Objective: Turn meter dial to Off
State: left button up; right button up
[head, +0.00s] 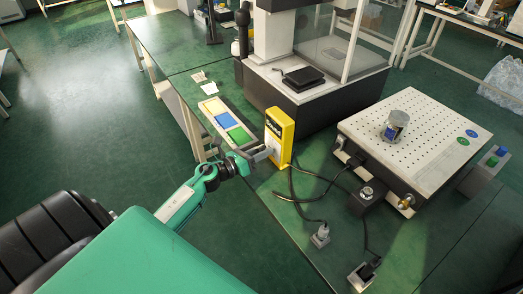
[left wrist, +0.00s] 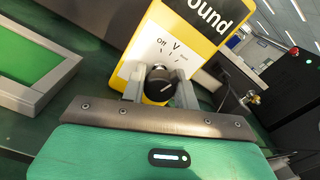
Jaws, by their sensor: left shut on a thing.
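The yellow meter (head: 281,138) stands upright on the green table in the head view, left of the perforated plate. In the left wrist view the meter (left wrist: 189,33) shows a white face with "Off" at the left, "V" in the middle and a small label at the right. The black dial (left wrist: 160,83) carries a short white mark that seems to point up and right. My left gripper (head: 264,154) reaches the meter's face from the left. In the left wrist view its two grey fingers are shut on the dial, one on each side. My right gripper is not in view.
A tray with coloured panels (head: 226,120) lies just left of the meter. Black cables (head: 320,196) run on the table to the right. A large machine (head: 310,92) stands behind.

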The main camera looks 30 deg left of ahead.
pick_arm(q)
jog(key=n+p, duration=0.1)
jog(key=n, duration=0.2)
jog(key=shift+r+n, duration=0.15)
jog(key=shift+n, duration=0.15)
jog(key=n+p, duration=0.2)
jog(key=n, duration=0.1)
jog(key=shift+w+a, duration=0.1)
jog(key=shift+n, duration=1)
jog(key=shift+n+p, duration=0.45)
jog(key=shift+n, duration=0.45)
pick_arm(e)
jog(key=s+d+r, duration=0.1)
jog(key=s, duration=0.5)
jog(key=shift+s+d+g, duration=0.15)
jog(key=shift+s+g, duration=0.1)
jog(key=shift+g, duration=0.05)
pick_arm(q)
jog(key=shift+a, duration=0.1)
